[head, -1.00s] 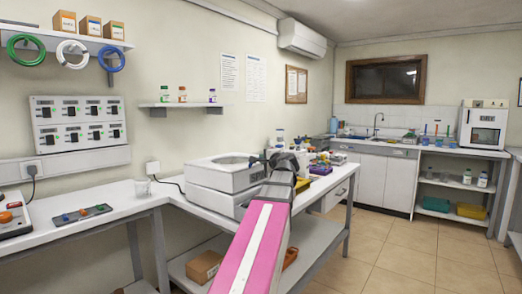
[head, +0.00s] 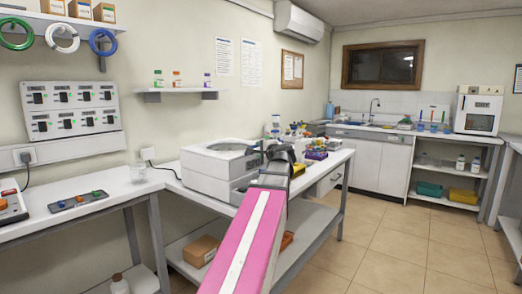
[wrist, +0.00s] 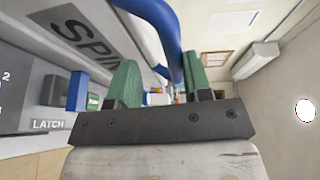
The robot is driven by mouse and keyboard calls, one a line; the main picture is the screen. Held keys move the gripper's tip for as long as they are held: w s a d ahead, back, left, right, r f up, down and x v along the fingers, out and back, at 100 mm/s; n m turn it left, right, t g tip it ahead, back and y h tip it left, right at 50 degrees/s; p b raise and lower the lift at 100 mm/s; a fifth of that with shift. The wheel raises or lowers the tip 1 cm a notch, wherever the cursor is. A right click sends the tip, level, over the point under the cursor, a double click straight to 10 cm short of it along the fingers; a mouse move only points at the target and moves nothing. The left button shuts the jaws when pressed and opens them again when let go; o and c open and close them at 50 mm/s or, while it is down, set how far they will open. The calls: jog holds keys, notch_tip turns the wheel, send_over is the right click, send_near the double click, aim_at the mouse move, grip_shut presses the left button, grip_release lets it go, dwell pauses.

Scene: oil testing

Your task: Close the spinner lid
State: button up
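The spinner (head: 205,175) is a white box with a round top, at the back of the left bench in the head view. Its lid cannot be told clearly there. My gripper (head: 272,150) is at the spinner's right side, its fingers largely hidden by my arm. In the wrist view, my gripper (wrist: 160,85) has its two green fingers apart. A blue curved bar (wrist: 160,20), seemingly a handle, runs close above and between the fingers; contact cannot be told. The spinner's grey face with "SPIN" lettering (wrist: 75,35) and a blue latch button (wrist: 77,92) are to the left.
Coloured racks and bottles (head: 312,150) stand on the bench beyond my gripper. The tiled floor (head: 400,240) to the right is clear.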

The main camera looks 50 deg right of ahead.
dwell(0.4)
jog(key=shift+s+r, duration=0.1)
jog(key=v, duration=1)
jog(key=shift+s, duration=0.3)
jog(key=shift+a, duration=0.15)
